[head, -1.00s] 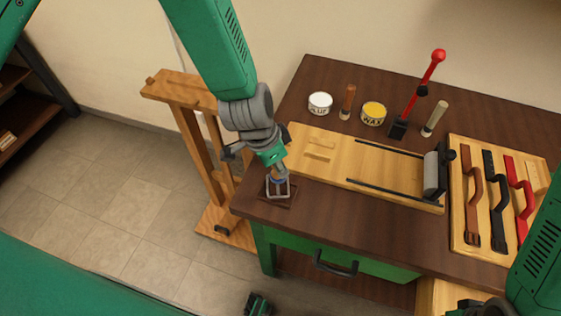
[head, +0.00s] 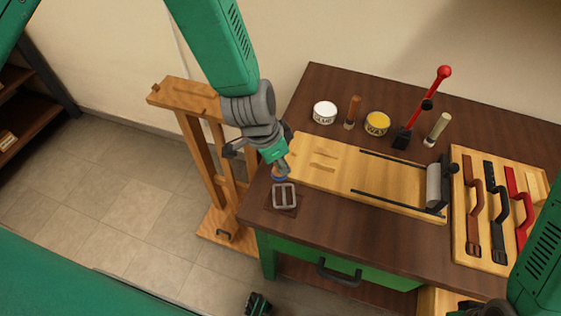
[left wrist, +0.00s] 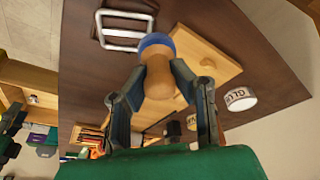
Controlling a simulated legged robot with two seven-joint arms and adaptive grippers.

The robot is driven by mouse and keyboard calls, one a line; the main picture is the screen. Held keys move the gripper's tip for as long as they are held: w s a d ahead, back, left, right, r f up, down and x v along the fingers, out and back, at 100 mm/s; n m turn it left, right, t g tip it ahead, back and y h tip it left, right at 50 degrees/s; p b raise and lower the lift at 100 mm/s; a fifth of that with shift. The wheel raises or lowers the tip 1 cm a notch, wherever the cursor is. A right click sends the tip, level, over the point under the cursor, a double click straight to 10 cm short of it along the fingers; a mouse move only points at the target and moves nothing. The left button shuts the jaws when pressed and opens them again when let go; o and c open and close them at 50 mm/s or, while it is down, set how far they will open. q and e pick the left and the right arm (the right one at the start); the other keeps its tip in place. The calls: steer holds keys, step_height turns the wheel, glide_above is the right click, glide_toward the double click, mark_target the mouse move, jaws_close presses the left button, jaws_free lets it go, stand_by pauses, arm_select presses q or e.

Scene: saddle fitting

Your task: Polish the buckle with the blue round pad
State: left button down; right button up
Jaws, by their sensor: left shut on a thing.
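The metal buckle (head: 284,196) lies on a dark square patch (head: 271,203) at the table's near left corner. It also shows at the top of the left wrist view (left wrist: 124,32). My left gripper (head: 281,170) is shut on the wooden handle (left wrist: 160,78) of the blue round pad (head: 279,178). The pad's blue edge (left wrist: 155,40) faces down, just beyond the buckle's far edge in the head view. I cannot tell whether the pad touches the buckle or the table.
A wooden board (head: 335,165) with black rails and a grey roller (head: 433,187) lies right of the pad. Behind it stand a glue tin (head: 325,112), wax tin (head: 377,123) and red-knobbed lever (head: 443,73). A strap-handle tray (head: 486,254) lies right. A wooden stand (head: 190,140) is left.

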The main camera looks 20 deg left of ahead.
arm_select(q)
steer(key=r, duration=0.1)
steer(key=d+r+p, duration=0.1)
steer(key=r+p, duration=0.1)
steer(key=shift+w+d, duration=0.1)
steer(key=shift+d, duration=0.2)
steer(key=shift+v, duration=0.95)
steer(key=shift+w+a, duration=0.15)
steer(key=shift+a, duration=0.3)
arm_select(e)
steer(key=r, duration=0.2)
steer(key=shift+s+d+r, duration=0.3)
steer(key=shift+s, duration=0.05)
